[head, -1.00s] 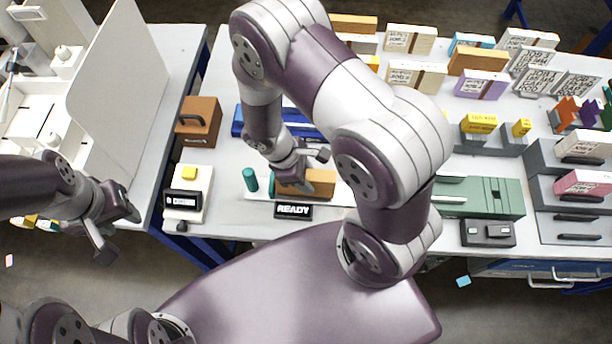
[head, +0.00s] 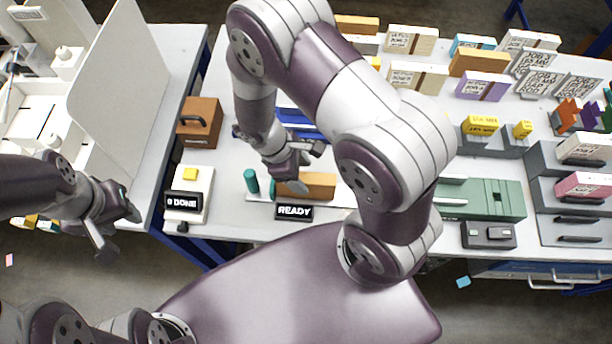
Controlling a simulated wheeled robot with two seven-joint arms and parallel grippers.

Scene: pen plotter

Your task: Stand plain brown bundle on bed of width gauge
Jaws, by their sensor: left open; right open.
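My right gripper (head: 306,168) is open at the bundle's left part. One finger overlaps the bundle in the picture and the other is behind its top edge. I cannot tell whether a finger touches it. The bundle's left part and some of the bed are hidden by the gripper. My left gripper (head: 118,232) is open and empty, left of the table's front edge.
A white unit with a yellow button (head: 190,174) and a display reading "0 DONE" (head: 184,201) stands left of the gauge. A brown box with a handle (head: 198,122) is behind it. A green device (head: 482,198) is at right. Labelled bundles and another plain brown one (head: 479,63) stand at the back.

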